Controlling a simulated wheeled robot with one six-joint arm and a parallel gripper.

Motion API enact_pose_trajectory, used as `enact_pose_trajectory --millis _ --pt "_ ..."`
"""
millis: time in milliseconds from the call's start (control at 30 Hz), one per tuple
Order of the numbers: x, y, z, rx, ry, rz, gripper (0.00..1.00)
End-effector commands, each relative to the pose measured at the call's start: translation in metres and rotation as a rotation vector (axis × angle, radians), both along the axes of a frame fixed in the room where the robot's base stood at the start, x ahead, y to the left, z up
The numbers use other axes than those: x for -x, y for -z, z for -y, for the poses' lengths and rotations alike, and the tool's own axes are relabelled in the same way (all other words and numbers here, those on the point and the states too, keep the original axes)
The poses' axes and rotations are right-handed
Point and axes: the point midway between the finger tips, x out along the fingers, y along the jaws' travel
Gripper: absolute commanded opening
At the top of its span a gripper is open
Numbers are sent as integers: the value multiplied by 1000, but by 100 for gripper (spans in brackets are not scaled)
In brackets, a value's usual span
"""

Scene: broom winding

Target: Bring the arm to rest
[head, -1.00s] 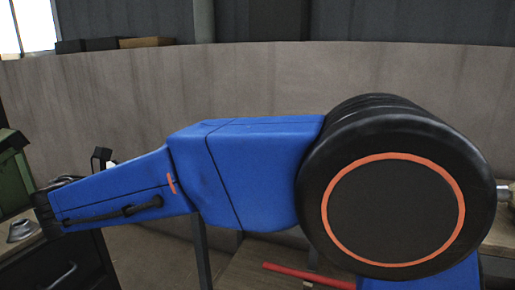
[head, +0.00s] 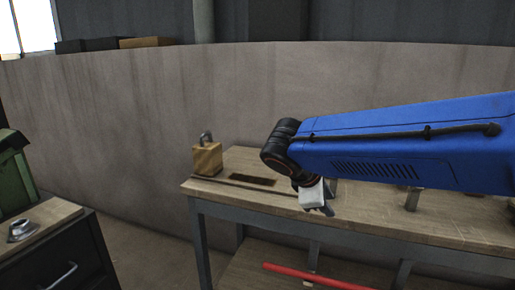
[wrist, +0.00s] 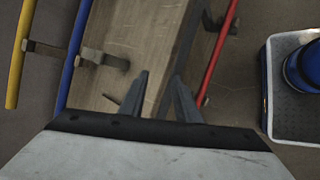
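My gripper (head: 328,208) hangs in front of the workbench in the head view, at the end of my blue arm, which reaches in from the right. In the wrist view its two dark fingers (wrist: 161,76) stand apart with nothing seen between them. A red bar (head: 318,278) lies low under the bench; a red bar (wrist: 216,55) also shows right of the fingers in the wrist view. A blue bar (wrist: 76,55) and a yellow bar (wrist: 20,50) show to the left there, beside metal brackets (wrist: 103,58).
The wooden workbench (head: 265,207) carries a padlock-like block (head: 207,157) at its left end and an upright bracket (head: 412,199). A dark cabinet (head: 60,262) with a metal fitting (head: 21,230) stands front left. A curved wall (head: 130,125) closes the back.

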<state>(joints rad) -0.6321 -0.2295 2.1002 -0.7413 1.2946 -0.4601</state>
Motion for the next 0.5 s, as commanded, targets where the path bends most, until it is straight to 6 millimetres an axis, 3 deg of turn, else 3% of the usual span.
enact_pose_trajectory --millis 33,200,500 --pt "12 5 18 -52 55 6 29" --pt "54 27 60 -242 246 29 29" --pt "128 66 101 -571 597 113 29"
